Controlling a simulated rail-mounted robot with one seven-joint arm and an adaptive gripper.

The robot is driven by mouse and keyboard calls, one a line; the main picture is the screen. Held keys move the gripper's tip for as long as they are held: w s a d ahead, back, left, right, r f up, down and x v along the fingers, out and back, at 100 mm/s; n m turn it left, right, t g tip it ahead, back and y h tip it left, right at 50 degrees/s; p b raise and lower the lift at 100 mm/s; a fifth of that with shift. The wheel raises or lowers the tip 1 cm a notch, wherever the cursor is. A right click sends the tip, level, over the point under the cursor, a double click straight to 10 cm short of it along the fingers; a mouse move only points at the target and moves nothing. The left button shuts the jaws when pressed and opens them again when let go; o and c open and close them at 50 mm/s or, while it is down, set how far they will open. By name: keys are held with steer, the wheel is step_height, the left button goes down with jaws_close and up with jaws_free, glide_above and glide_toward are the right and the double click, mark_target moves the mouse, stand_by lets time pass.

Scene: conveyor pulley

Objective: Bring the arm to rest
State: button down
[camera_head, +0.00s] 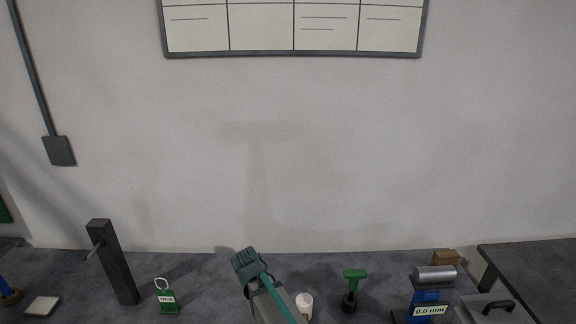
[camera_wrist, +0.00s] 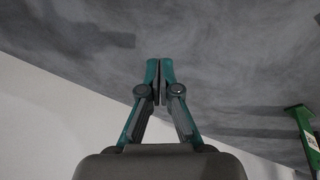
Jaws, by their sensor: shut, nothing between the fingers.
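My gripper (camera_wrist: 160,80) shows in the wrist view with its two teal and grey fingers together at the tips. Nothing is between them. A dark, mottled grey surface (camera_wrist: 225,60) lies behind the fingertips, and I see no touching. In the head view, a grey and teal body (camera_head: 264,292) with a ridged end rises from the lower edge.
A bench (camera_head: 210,280) runs along the wall. It bears a dark post (camera_head: 114,262), a green labelled tag (camera_head: 167,298), a white cup (camera_head: 304,304), a green-handled tool (camera_head: 354,285) and a metal cylinder (camera_head: 434,273) on a blue stand. A green object (camera_wrist: 305,130) shows in the wrist view.

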steer(key=shift+w+a, duration=0.7)
steer(key=shift+a, duration=0.05)
steer(key=shift+w+d, duration=0.15)
